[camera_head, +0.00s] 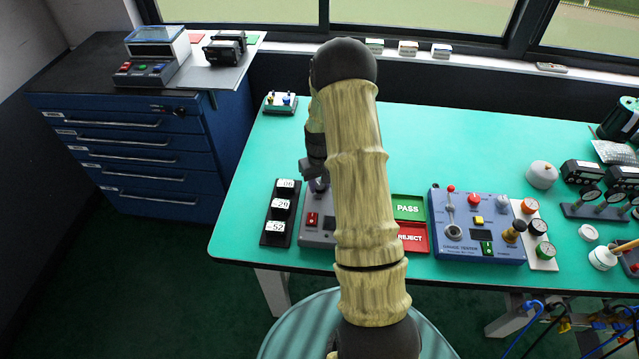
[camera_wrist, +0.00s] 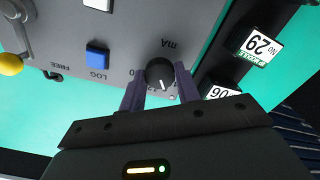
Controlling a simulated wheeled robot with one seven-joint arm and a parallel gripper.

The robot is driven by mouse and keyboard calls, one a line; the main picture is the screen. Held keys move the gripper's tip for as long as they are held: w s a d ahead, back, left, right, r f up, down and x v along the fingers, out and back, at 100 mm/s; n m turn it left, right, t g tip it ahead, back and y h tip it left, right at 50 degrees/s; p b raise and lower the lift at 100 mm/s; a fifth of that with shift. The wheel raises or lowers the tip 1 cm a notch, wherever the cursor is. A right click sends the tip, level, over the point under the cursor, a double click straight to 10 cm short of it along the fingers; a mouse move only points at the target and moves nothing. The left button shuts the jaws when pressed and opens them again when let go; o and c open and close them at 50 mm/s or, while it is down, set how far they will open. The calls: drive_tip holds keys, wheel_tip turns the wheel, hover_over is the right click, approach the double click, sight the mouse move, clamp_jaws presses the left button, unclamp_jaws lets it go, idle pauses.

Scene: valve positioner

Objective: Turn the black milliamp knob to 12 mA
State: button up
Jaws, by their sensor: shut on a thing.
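The black milliamp knob (camera_wrist: 160,74) sits on a grey panel (camera_wrist: 130,40) in the wrist view, beside the label "mA". A white pointer line shows on the knob, pointing toward my gripper's palm in the picture. My gripper (camera_wrist: 159,85) has its two dark fingers on either side of the knob, shut on it. In the head view the grey panel (camera_head: 318,232) shows only in part; my arm hides the knob and most of my gripper.
Beside the panel is a black rack of number cards (camera_head: 280,212). A blue button (camera_wrist: 97,57) marked LOG and a yellow-tipped lever (camera_wrist: 11,64) are on the panel's other side. PASS (camera_head: 408,208) and REJECT (camera_head: 412,238) trays and a blue tester box (camera_head: 470,245) stand to the right.

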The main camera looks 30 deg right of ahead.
sight(319, 185)
drive_tip(key=m, duration=0.6)
drive_tip(key=shift+w+m, duration=0.1)
drive_tip(key=shift+m, duration=0.3)
drive_tip(key=shift+r, duration=0.1)
drive_tip(key=o, duration=1)
wheel_tip(319, 185, up, 17)
drive_tip(key=shift+r+b, duration=0.15)
drive_tip(key=shift+b, duration=0.6)
